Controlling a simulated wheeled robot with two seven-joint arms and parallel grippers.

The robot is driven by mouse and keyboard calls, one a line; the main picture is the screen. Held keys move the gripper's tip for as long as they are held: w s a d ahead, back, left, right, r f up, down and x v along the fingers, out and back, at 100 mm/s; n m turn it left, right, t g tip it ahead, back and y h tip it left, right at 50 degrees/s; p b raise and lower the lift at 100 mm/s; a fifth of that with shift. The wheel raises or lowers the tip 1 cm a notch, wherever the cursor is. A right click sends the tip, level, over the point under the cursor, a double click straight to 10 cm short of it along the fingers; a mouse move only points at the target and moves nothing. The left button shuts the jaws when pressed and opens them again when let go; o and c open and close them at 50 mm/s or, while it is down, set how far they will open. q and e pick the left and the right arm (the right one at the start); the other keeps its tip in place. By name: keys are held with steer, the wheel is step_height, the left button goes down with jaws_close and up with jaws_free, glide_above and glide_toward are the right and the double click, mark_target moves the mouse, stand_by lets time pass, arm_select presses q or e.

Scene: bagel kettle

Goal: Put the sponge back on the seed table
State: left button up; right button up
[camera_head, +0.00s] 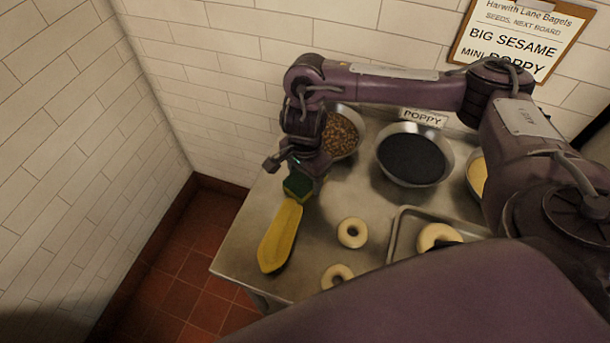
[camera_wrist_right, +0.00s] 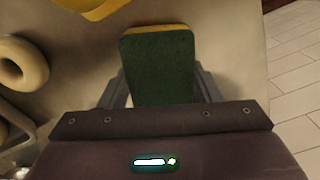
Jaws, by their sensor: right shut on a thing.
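The sponge (camera_head: 298,186) has a green face and a yellow layer. In the right wrist view the sponge (camera_wrist_right: 158,70) sits between the fingers of my right gripper (camera_wrist_right: 157,88), green side toward the camera. My right gripper (camera_head: 303,175) is shut on it over the left part of the seed table (camera_head: 325,210), just behind a yellow scoop-like dish (camera_head: 281,236). I cannot tell whether the sponge touches the tabletop. My left gripper is not in view.
Bowls of brown seeds (camera_head: 341,133), black poppy seeds (camera_head: 414,158) and pale seeds (camera_head: 478,174) stand along the back. Two bagels (camera_head: 341,233) (camera_head: 329,278) lie on the table, and another bagel (camera_head: 430,234) is in a metal tray (camera_head: 394,236). White tiled walls (camera_head: 235,70) stand close behind and left.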

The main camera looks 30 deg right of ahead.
mark_target(305, 178)
steer(key=shift+f, duration=0.1)
steer(key=shift+f, duration=0.15)
steer(key=o, duration=0.9)
steer(key=shift+o, duration=0.2)
steer(key=shift+r, duration=0.2)
steer(key=shift+r, duration=0.3)
step_height(305, 178, up, 12)
steer(key=p, duration=0.2)
steer(key=shift+f, duration=0.2)
steer(key=shift+s+f, duration=0.1)
